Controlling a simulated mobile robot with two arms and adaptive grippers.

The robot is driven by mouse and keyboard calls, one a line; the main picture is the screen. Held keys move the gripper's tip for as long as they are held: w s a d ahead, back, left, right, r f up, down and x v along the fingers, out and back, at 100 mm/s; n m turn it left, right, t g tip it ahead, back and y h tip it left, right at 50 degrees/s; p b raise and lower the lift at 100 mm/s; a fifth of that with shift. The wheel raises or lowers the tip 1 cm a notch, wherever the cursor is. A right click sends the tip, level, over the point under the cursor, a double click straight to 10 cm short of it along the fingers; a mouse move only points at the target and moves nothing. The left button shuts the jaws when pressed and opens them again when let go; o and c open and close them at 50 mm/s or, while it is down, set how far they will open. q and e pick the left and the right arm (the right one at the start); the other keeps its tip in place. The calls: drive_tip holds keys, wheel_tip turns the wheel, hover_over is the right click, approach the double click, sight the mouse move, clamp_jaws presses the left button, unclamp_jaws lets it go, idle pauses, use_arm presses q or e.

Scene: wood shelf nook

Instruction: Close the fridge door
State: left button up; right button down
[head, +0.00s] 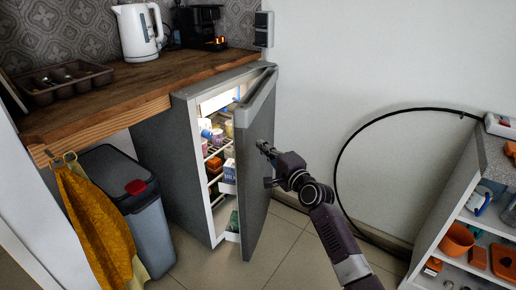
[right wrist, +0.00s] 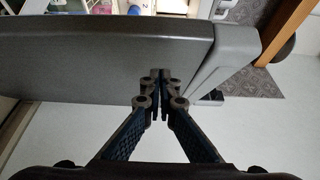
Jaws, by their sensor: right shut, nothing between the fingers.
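The small grey fridge (head: 165,135) stands under the end of the wooden counter. Its door (head: 258,165) is partly open, swung out to the right, and the lit inside with cartons and jars shows through the gap. My right gripper (head: 264,148) is shut and empty, with its fingertips at the outer face of the door. In the right wrist view the shut fingers (right wrist: 160,75) overlap the door's grey panel (right wrist: 100,62); I cannot tell whether they touch it. My left gripper is in neither view.
A grey bin (head: 130,205) with a red latch stands left of the fridge, beside a yellow towel (head: 92,215). A kettle (head: 138,32) and coffee maker (head: 200,28) are on the counter (head: 120,85). A shelf unit (head: 450,190) and black cable (head: 340,165) are at right. Floor before the door is clear.

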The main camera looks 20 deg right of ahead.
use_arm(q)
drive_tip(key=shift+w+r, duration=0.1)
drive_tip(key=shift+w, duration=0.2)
use_arm(e)
drive_tip(key=shift+w+a+r, duration=0.1)
drive_tip(key=shift+w+a, duration=0.35)
drive_tip(key=shift+a, duration=0.25)
